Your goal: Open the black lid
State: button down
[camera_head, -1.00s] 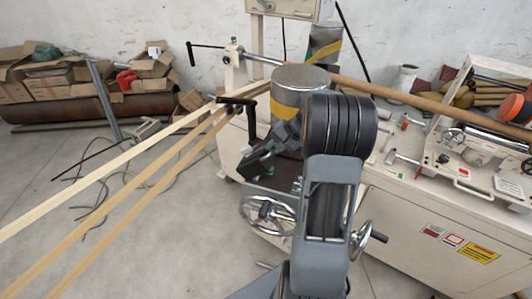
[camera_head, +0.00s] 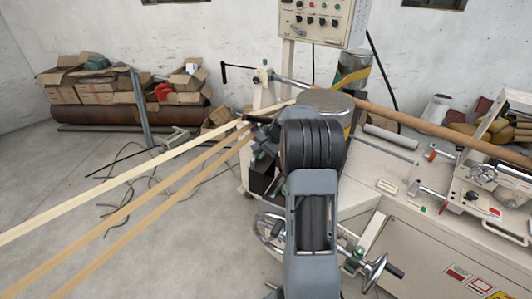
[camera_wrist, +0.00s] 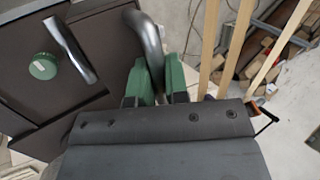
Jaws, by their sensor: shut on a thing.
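The black lid (camera_wrist: 105,42) shows in the wrist view as a dark flat panel at the left, with a green round knob (camera_wrist: 43,67) and a flat metal lever on it. A bent metal handle (camera_wrist: 152,42) rises at its right side. My gripper (camera_wrist: 158,84) has its green fingers on both sides of this handle and is shut on it. In the head view my gripper (camera_head: 262,158) is at the left end of the machine, mostly behind my own arm. The lid cannot be made out clearly there.
A control box (camera_head: 322,22) stands above the machine. A large metal cylinder (camera_head: 325,103) is just behind my arm. Long pale strips (camera_head: 130,208) run in from the left.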

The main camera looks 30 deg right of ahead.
jog(key=shift+w+a+f, duration=0.15)
jog(key=shift+w+a, duration=0.2)
jog(key=shift+w, duration=0.2)
jog(key=c, duration=1.1)
grip_release()
jog(key=b+v, duration=0.1)
jog(key=v, duration=1.2)
jog(key=shift+s+d+r+b, duration=0.15)
jog(key=shift+s+r+b, duration=0.05)
jog(key=shift+r+b, duration=0.15)
jog(key=shift+c, duration=0.2)
